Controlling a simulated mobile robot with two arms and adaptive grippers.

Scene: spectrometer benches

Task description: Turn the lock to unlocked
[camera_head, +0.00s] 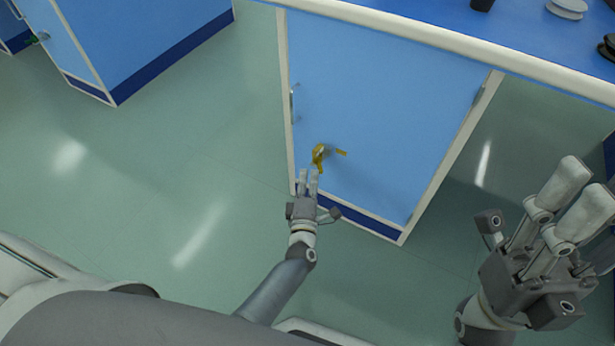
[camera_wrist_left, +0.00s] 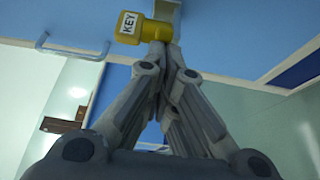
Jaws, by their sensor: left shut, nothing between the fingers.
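A yellow key (camera_head: 319,157) sits in the lock on the blue cabinet door (camera_head: 375,95), low and left of the door's middle. In the left wrist view the yellow key (camera_wrist_left: 130,28) has a white "KEY" label, and a metal part shows behind it. The lock body is mostly hidden, so I cannot tell its position. My left gripper (camera_head: 309,176) is just below the key, shut and empty. Its fingertips (camera_wrist_left: 164,55) are close under the key; I cannot tell if they touch it. My right gripper (camera_head: 582,190) is at the right, away from the door, its fingers apart.
A metal handle (camera_head: 292,105) is at the door's left edge; it also shows in the left wrist view (camera_wrist_left: 72,48). The worktop (camera_head: 420,27) overhangs the door, with a dark cup (camera_head: 482,4) and a white dish (camera_head: 567,8) on it. Another blue cabinet (camera_head: 140,35) stands left. Green floor between is clear.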

